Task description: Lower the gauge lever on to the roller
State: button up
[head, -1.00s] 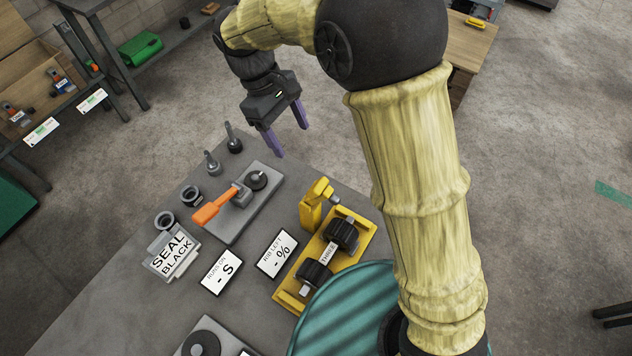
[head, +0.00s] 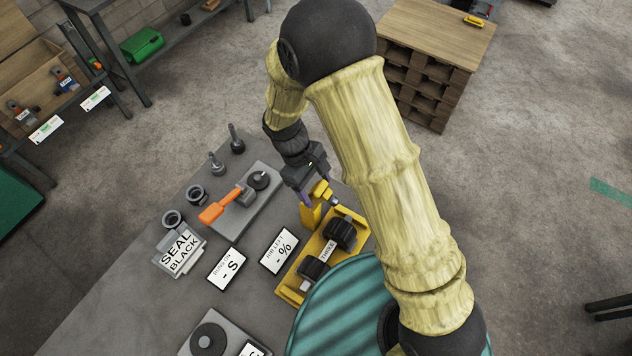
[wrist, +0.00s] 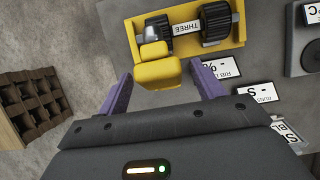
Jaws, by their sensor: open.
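The yellow gauge lever (head: 311,212) stands raised at the back end of a yellow base (head: 289,287). It also shows in the wrist view (wrist: 157,72), where its yellow end lies between my two purple fingers. The base carries two black ribbed rollers (head: 341,234) with a THREE label between them; they also show in the wrist view (wrist: 216,22). My gripper (head: 318,196) is open around the lever's upper end, with a finger on either side. In the wrist view my gripper (wrist: 163,84) shows gaps beside the lever. Part of the lever is hidden by my gripper in the head view.
Left of the base are display cards (head: 279,250) and a grey plate with an orange-handled lever (head: 220,205). Black and grey fittings (head: 195,194) and a SEAL BLACK sign (head: 180,250) stand further left. A teal drum (head: 342,310) is close at the front right.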

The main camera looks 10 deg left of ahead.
jog(key=shift+d+f, duration=0.15)
jog(key=shift+f, duration=0.1)
jog(key=c, duration=1.4)
jog(key=shift+s, duration=0.1)
